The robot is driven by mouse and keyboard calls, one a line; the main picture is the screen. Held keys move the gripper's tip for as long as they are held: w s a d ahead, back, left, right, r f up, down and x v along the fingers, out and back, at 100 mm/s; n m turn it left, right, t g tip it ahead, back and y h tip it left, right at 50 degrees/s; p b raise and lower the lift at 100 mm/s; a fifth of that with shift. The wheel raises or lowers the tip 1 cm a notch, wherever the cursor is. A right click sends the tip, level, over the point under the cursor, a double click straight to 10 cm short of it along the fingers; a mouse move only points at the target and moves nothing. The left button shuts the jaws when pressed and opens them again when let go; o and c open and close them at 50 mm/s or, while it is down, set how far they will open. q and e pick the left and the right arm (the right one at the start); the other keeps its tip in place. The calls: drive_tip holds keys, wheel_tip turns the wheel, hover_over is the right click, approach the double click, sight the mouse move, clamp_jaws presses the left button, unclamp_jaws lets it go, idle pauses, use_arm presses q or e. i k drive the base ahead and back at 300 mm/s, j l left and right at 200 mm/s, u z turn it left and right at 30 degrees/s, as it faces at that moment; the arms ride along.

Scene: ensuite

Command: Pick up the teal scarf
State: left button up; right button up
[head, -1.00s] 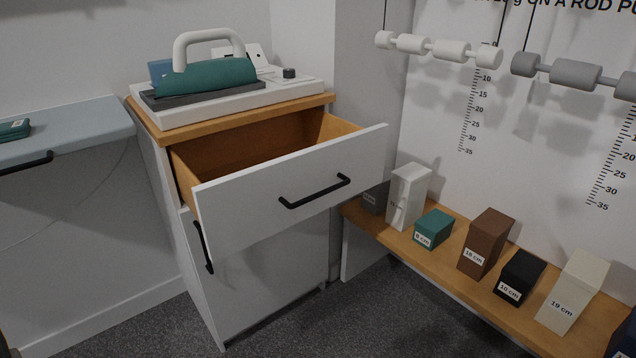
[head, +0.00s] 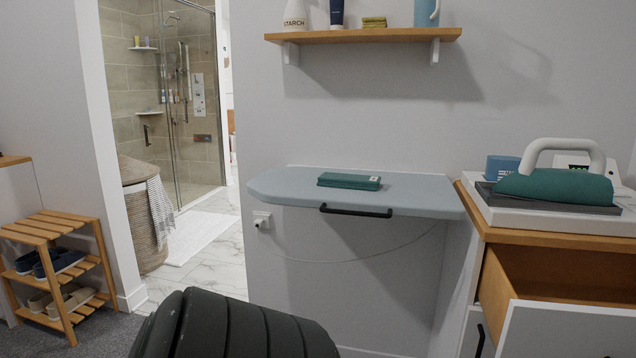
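A folded teal cloth with a small white tag, which looks like the teal scarf (head: 349,181), lies flat on the grey-blue fold-down board (head: 285,187) near the middle of the head view. The board is fixed to the wall and has a black bar handle (head: 355,211) on its front edge. Nothing covers the scarf. Neither of my grippers is in view.
A dark ribbed rounded shape (head: 235,330), which I cannot identify, stands at the bottom edge. A shelf (head: 370,36) hangs above the board. A shoe rack (head: 55,262) stands left.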

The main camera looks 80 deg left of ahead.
sight(327, 179)
drive_tip(key=u, duration=0.4)
drive_tip(key=k+u, duration=0.1)
drive_tip(key=u, duration=0.3)
drive_tip(key=j+u, duration=0.15)
drive_tip(key=u, duration=0.25)
drive_tip(key=k+u, duration=0.1)
drive_tip(key=u, duration=0.3)
drive_tip(key=j+u, duration=0.15)
drive_tip(key=u, duration=0.25)
drive_tip(key=i+j+z, duration=0.2)
drive_tip(key=i, duration=0.15)
drive_tip(key=i+j+z, duration=0.15)
drive_tip(key=i, duration=0.15)
